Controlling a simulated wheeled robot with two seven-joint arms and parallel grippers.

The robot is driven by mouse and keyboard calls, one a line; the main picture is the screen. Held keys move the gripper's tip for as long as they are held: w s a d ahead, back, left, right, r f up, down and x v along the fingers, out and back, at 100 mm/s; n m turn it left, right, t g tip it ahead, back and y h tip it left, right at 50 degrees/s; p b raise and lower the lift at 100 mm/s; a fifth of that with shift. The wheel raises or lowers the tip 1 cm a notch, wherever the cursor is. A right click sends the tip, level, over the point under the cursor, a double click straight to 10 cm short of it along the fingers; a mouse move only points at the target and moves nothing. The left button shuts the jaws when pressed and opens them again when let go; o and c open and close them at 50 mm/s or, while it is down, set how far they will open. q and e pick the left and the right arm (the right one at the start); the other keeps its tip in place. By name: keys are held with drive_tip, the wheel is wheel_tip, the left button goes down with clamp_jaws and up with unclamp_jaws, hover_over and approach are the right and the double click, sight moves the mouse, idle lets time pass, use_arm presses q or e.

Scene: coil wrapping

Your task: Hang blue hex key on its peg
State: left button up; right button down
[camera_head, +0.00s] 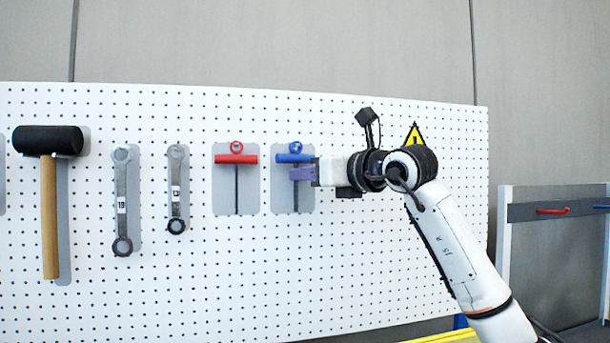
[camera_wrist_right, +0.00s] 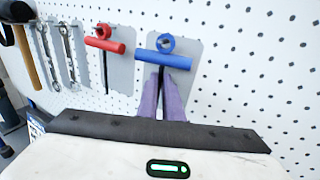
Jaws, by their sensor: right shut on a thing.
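The blue hex key (camera_head: 295,158) is upright in front of its grey backing plate (camera_head: 305,200) on the white pegboard, with its ring at the top and its dark shaft pointing down. It also shows in the right wrist view (camera_wrist_right: 163,58). My right gripper (camera_head: 301,174) comes from the right, its purple fingers shut on the key just below the blue handle. In the right wrist view the fingers (camera_wrist_right: 162,98) are on either side of the shaft. I cannot tell whether the ring is around a peg. My left gripper is not in view.
A red hex key (camera_head: 237,158) hangs just left of the blue one. Two wrenches (camera_head: 122,200) and a black-headed mallet (camera_head: 49,200) hang farther left. The pegboard (camera_head: 260,270) is clear below the tools. A grey rack (camera_head: 555,250) stands at the right.

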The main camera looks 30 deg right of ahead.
drive_tip(key=shift+f, duration=0.1)
drive_tip(key=c, duration=1.8)
unclamp_jaws()
drive_tip(key=shift+w, duration=0.1)
drive_tip(key=shift+c, duration=0.2)
drive_tip(key=s+d+b, duration=0.1)
drive_tip(key=s+b, duration=0.2)
drive_tip(key=s, duration=0.7)
drive_tip(key=shift+s+d+r, duration=0.15)
drive_tip(key=shift+d+r, duration=0.15)
drive_tip(key=shift+d, duration=0.05)
drive_tip(key=shift+f, duration=0.1)
